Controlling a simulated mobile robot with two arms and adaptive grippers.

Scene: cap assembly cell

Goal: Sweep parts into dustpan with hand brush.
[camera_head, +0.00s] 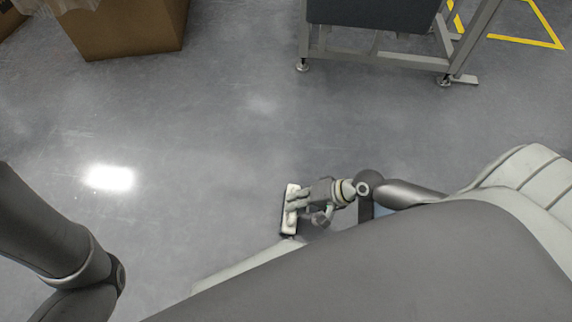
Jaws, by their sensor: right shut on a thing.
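My right gripper (305,205) is low over the floor at the lower middle of the head view. It is shut on a hand brush (290,222), which has a pale back and a dark lower edge. The brush points up and down in the picture at the gripper's left end. I cannot tell whether its bristles touch the floor. My left arm shows at the lower left, but its gripper is out of view. I see no dustpan and no loose parts; my own body hides the lower part of the picture.
A cardboard box (128,28) with clear plastic on it stands at the top left. A grey metal-framed stand (375,58) with a dark bin (372,10) is at the top right. Yellow floor lines (525,41) lie beyond it. The grey floor (200,130) between is clear.

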